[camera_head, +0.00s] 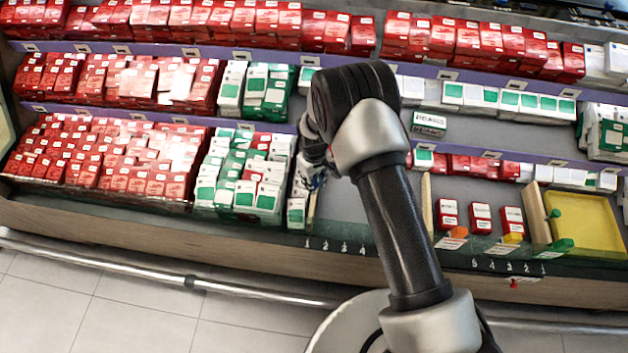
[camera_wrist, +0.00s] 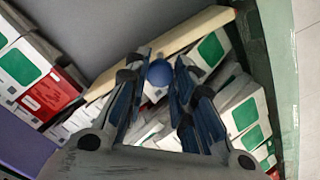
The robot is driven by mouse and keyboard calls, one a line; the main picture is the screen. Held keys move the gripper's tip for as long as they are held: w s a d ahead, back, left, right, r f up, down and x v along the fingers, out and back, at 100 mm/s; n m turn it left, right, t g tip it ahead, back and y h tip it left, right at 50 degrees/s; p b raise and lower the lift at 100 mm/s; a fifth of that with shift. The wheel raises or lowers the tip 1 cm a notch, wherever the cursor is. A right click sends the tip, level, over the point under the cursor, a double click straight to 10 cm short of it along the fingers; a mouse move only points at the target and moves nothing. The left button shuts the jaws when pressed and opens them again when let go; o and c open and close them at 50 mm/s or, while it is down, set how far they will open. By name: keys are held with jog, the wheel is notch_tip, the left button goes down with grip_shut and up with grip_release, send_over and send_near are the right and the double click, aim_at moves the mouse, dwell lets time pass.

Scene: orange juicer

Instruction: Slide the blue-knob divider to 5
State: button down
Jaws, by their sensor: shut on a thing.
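The divider is a pale wooden board (camera_wrist: 165,47) with a round blue knob (camera_wrist: 159,73), seen in the wrist view. My gripper (camera_wrist: 160,65) has its two blue fingers on either side of the knob and is shut on it. In the head view my gripper (camera_head: 310,178) is partly hidden by my wrist. The divider (camera_head: 312,208) shows there as a thin strip, close to mark 1 of the left number scale (camera_head: 335,246). Marks 1 to 4 show; my arm covers the place to their right, so mark 5 is not visible.
Green-and-white boxes (camera_head: 238,190) stand packed just left of the divider. Bare shelf floor (camera_head: 345,210) lies to its right. Farther right are another wooden divider (camera_head: 427,202), several red boxes (camera_head: 480,217) and a yellow tray (camera_head: 592,218). A purple shelf edge runs behind.

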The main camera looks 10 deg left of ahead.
jog(key=w+d, duration=0.1)
jog(key=d, duration=2.3)
jog(key=shift+w+d, duration=0.15)
jog(key=shift+w, duration=0.05)
jog(key=c, duration=1.4)
grip_release()
jog(key=shift+d, duration=0.2)
jog(key=shift+c, duration=0.2)
jog(key=shift+o, duration=0.5)
jog(key=shift+a, duration=0.1)
notch_tip(320, 180, up, 12)
